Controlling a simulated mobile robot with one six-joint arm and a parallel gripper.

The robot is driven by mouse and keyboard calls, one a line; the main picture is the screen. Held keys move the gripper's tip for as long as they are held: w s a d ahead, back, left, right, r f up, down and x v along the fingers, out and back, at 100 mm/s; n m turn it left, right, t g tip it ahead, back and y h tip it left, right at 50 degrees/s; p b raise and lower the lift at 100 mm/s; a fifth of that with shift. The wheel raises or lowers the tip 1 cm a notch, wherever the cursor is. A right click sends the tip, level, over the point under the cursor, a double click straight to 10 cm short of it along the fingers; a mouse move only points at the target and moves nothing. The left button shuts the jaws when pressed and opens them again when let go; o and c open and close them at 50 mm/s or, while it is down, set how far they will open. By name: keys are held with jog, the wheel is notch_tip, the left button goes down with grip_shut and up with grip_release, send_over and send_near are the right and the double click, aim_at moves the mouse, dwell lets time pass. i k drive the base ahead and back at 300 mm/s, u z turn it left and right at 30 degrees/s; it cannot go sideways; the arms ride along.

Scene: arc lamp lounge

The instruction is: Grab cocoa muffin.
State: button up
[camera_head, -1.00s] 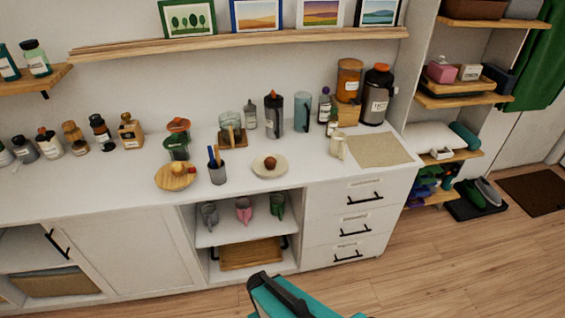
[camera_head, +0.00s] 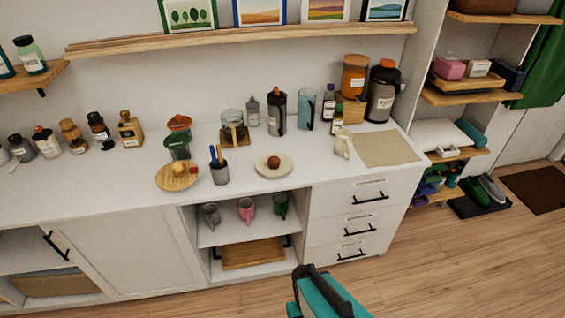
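A small round brown item (camera_head: 274,162), which looks like the cocoa muffin, sits on a white plate (camera_head: 262,172) on the white counter. It is too small to make out in detail. A teal and black part of my own arm (camera_head: 325,296) rises from the bottom edge, in front of the cabinet and well short of the plate. No gripper fingers show in the picture.
Left of the plate stand a grey pen cup (camera_head: 220,174) and a round wooden board (camera_head: 172,178) with small food items. Behind it are a glass on a wooden stand (camera_head: 234,128) and a dark bottle (camera_head: 277,113). A cream jug (camera_head: 343,145) stands right. The counter front is clear.

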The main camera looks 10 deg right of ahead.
aim_at(274, 161)
jog(key=z, duration=0.1)
jog(key=k, duration=1.15)
jog(key=u, duration=1.35)
jog(key=i, duration=1.05)
jog(key=z, duration=0.1)
